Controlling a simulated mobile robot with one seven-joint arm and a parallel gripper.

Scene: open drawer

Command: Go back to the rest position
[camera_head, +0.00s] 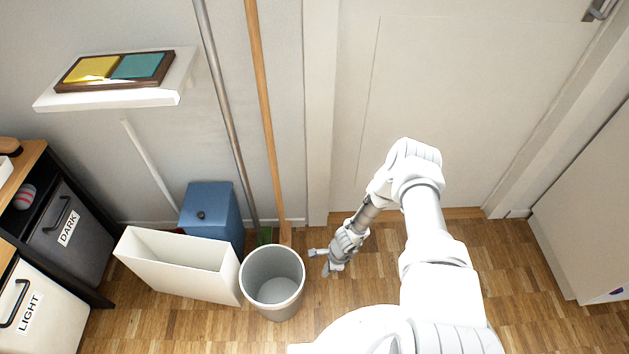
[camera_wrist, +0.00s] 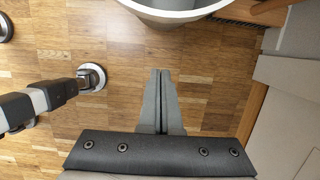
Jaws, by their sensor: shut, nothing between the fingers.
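My gripper (camera_head: 325,262) hangs at the end of my white arm, above the wooden floor (camera_head: 370,290). It is just right of the grey round bin (camera_head: 272,283) and apart from it in the head view. In the wrist view the two fingers of my gripper (camera_wrist: 161,75) lie together, shut with nothing between them.
A white open box (camera_head: 180,262) and a blue box (camera_head: 211,213) stand left of the bin. Two poles lean on the wall behind. Drawers labelled DARK (camera_head: 68,228) and LIGHT (camera_head: 30,312) are at far left. A closed door (camera_head: 450,100) is behind my arm. Floor at right is clear.

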